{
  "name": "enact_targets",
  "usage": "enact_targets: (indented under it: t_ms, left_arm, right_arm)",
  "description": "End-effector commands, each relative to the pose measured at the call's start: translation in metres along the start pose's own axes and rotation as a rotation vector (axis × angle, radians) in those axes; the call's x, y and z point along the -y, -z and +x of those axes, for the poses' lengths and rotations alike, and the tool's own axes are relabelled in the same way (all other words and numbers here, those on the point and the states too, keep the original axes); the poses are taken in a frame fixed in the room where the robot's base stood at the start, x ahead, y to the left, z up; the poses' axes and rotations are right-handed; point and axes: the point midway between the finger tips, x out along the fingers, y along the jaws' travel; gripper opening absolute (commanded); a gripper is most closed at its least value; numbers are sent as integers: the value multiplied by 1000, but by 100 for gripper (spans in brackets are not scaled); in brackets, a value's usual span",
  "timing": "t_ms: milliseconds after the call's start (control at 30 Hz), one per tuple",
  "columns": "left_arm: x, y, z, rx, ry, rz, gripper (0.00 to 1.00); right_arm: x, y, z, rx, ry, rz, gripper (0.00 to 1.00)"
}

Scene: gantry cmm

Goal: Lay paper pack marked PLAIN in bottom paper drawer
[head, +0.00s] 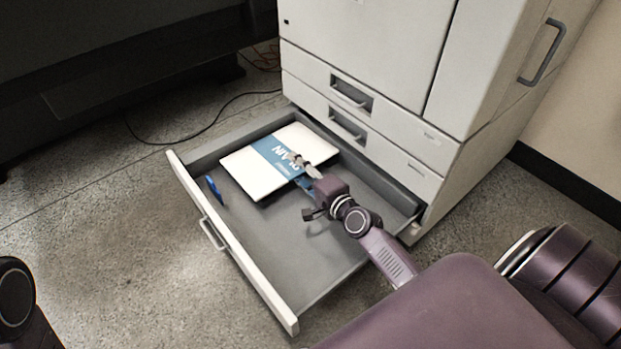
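The paper pack marked PLAIN (247,172) is white with a blue band. It lies in the back left part of the open bottom paper drawer (300,262), looking flat, with its lettering upside down to me. My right gripper (298,187) is at the pack's near right edge. Its fingers look spread apart, one over the blue band and the other outside the edge over the drawer floor. Whether a finger touches the pack I cannot tell. My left gripper is out of view.
A small blue upright piece (214,188) stands in the drawer near its front panel. Two closed drawers with recessed handles (351,94) sit above, in the white machine (370,40). The drawer's near right part is bare. A black cable (190,138) lies on the floor behind.

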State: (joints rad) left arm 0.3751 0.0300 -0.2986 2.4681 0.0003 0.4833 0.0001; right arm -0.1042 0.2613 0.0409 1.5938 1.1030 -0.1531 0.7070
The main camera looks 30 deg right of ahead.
Motion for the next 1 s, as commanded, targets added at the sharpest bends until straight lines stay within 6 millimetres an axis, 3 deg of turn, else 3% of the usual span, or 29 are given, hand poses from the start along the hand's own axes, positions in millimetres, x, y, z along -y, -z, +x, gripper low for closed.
enact_targets:
  t_ms: [300,500,700,1000]
  left_arm:
    - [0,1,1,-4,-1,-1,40]
    - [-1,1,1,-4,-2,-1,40]
    - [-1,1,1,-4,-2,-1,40]
    - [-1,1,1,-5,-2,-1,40]
  right_arm:
    - [0,1,-63,-2,-1,-2,43]
    - [0,1,-92,-1,0,-2,43]
    - [1,0,-105,-1,2,0,43]
    - [1,0,-106,-1,2,1,43]
